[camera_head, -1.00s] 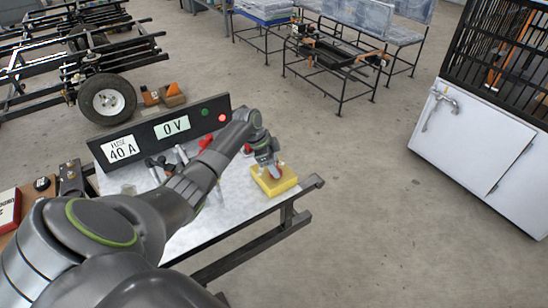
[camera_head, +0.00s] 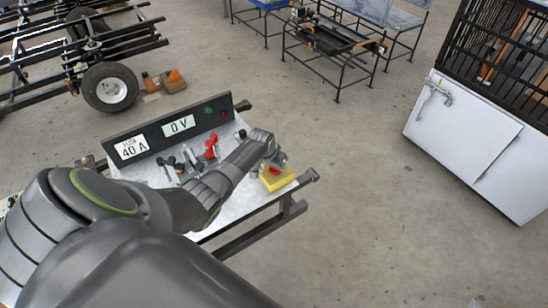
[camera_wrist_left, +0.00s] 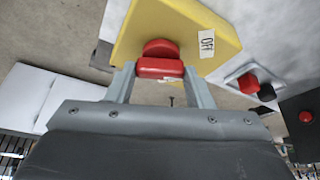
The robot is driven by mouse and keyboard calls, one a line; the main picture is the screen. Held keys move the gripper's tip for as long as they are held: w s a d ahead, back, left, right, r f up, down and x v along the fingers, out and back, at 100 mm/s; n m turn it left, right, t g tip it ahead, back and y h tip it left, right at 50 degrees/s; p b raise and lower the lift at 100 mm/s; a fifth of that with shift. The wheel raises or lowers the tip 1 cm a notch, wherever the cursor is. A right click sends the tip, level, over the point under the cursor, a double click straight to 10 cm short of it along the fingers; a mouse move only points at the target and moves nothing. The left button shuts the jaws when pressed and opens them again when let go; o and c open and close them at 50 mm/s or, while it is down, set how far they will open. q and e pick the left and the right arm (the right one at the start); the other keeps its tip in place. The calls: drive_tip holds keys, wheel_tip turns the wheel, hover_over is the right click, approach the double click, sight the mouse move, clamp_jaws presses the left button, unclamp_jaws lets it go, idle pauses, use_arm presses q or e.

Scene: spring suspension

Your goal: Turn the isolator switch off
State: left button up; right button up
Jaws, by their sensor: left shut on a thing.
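The isolator switch is a yellow box (camera_head: 282,183) with a red knob (camera_head: 275,171), near the right end of the metal bench top. In the left wrist view the yellow box (camera_wrist_left: 190,22) fills the top, with a white "OFF" label (camera_wrist_left: 206,43) right of the red knob (camera_wrist_left: 159,67). My left gripper (camera_head: 270,163) is at the box. Its two fingers stand on either side of the knob's red handle, shut on it. The gripper hides part of the box in the head view. My right gripper is not in view.
A black panel (camera_head: 153,148) at the bench's back shows "FUSE 40 A" and "0 V", with a green lamp (camera_head: 209,111) and a dark red lamp (camera_head: 224,114). A red lever (camera_head: 211,146) and dark clamps stand before it. Open floor lies right of the bench.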

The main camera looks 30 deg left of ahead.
use_arm(q)
drive_tip(key=shift+r+n+y+p, duration=0.2)
drive_tip(key=shift+n+y+p, duration=0.35)
drive_tip(key=shift+n, duration=0.55)
drive_tip(key=shift+d+f+n+y+p, duration=0.1)
drive_tip(key=shift+n+y+p, duration=0.25)
drive_tip(key=shift+n, duration=0.55)
drive_tip(key=o, duration=1)
drive_tip(key=shift+g, duration=0.3)
drive_tip(key=shift+s+r+p, duration=0.15)
drive_tip(key=shift+r+p, duration=0.25)
drive_tip(key=shift+r, duration=0.05)
drive_tip(key=p+v, duration=0.1)
drive_tip(key=v, duration=1.5)
drive_tip(key=shift+s+r+p, duration=0.15)
drive_tip(key=shift+s+p, duration=0.05)
drive_tip(key=shift+p, duration=0.15)
